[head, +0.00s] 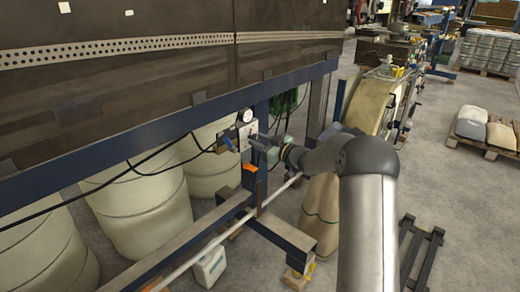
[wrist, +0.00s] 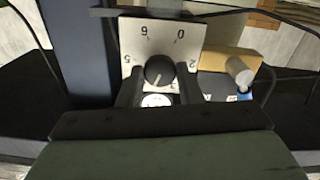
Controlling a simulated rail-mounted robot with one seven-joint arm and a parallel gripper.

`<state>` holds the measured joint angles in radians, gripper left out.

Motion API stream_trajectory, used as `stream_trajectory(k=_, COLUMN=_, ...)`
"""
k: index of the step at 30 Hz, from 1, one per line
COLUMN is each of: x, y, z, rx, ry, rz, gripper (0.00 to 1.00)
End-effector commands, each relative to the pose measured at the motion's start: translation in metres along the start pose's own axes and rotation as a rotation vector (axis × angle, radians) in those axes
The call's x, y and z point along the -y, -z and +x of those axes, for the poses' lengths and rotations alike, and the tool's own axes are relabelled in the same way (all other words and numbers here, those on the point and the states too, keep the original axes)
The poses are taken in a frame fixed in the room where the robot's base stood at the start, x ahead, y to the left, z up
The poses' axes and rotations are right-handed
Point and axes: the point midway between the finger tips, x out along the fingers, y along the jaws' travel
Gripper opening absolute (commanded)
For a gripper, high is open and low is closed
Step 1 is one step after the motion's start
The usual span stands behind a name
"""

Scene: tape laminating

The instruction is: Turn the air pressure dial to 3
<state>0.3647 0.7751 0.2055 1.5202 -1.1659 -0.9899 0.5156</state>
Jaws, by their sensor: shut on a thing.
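The air pressure dial is a round black knob (wrist: 159,69) on a pale square plate (wrist: 158,33) with printed numbers around it, in the wrist view. The 6 and 0 are at its far side, and a 5 and a 2 are at its sides. A light mark on the knob points to the near side, slightly left; the number there is not clear. My gripper (wrist: 160,80) is shut on the knob, with one dark finger on each side. In the head view my gripper (head: 258,141) meets the pale plate (head: 245,131); the knob is hidden there.
A white round gauge (head: 246,115) sits above the plate; its face also shows between my fingers (wrist: 157,100). A yellow-and-blue fitting (wrist: 228,75) is beside the plate. A blue frame post (wrist: 77,45) and cables are close by. Large pale rolls (head: 140,210) stand left.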

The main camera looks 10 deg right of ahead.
Motion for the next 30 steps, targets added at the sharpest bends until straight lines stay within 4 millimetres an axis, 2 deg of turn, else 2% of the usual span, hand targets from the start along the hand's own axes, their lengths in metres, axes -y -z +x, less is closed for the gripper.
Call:
stream_trajectory(k=1, x=0.0009, y=-0.0053, z=-0.0003, rx=0.001, ry=0.000, rz=-0.048, gripper=0.10)
stream_trajectory(k=18, x=0.0011, y=-0.0050, z=-0.0003, rx=0.001, ry=0.001, rz=-0.575, gripper=0.10)
stream_trajectory(k=30, x=0.0002, y=-0.0031, z=-0.0007, rx=0.002, ry=0.001, rz=-0.816, gripper=0.10)
